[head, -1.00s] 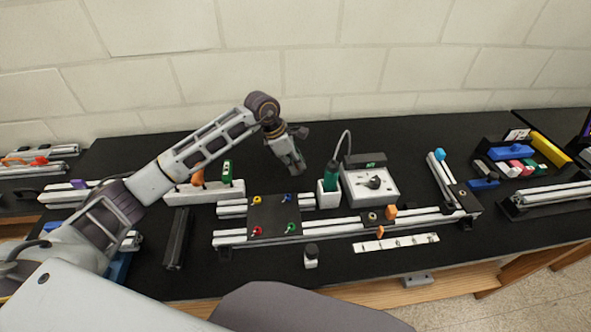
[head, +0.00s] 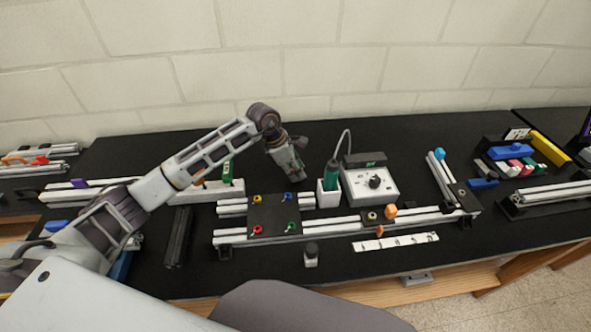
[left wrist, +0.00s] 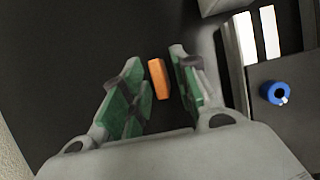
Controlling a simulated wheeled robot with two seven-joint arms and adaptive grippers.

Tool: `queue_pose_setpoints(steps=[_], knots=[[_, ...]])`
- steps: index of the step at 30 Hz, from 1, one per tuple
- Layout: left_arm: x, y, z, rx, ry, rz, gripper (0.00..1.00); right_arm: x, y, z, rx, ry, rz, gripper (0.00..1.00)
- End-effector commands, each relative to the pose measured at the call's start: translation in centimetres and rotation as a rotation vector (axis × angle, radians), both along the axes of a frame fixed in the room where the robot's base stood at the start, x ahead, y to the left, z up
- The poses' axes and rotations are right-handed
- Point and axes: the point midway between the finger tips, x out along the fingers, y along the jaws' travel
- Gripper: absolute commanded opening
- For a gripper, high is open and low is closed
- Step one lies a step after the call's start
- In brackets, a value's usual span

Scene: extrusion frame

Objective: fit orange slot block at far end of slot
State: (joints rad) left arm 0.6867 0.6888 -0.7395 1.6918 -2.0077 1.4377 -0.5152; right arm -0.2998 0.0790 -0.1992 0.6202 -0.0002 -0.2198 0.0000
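The orange slot block (left wrist: 158,79) shows in the left wrist view between the fingertips of my left gripper (left wrist: 155,75). The fingers have green pads and stand apart, with a gap on each side of the block. The block appears to be on the dark bench top. In the head view my left gripper (head: 297,168) points down behind the black plate, and the block is hidden there. The slotted rail (head: 340,225) runs along the bench, with orange parts (head: 390,211) at its right half. My right gripper is not in view.
The black plate (head: 265,216) with coloured knobs stands near the gripper; its blue knob shows in the left wrist view (left wrist: 275,92). A green-handled tool (head: 331,176) in a white holder and a white control box (head: 370,184) stand to the right.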

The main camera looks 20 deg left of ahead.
Motion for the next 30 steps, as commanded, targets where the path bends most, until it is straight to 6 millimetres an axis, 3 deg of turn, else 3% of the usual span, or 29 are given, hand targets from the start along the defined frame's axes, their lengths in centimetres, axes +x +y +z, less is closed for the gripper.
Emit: queue_pose_setpoints(steps=[16,30], knots=[[0.0,0.0,0.5,-0.001,0.000,0.000,0.32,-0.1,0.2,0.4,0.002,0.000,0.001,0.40],[-0.9,2.3,6.1,0.001,-0.003,0.000,0.32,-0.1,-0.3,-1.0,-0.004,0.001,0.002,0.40]])
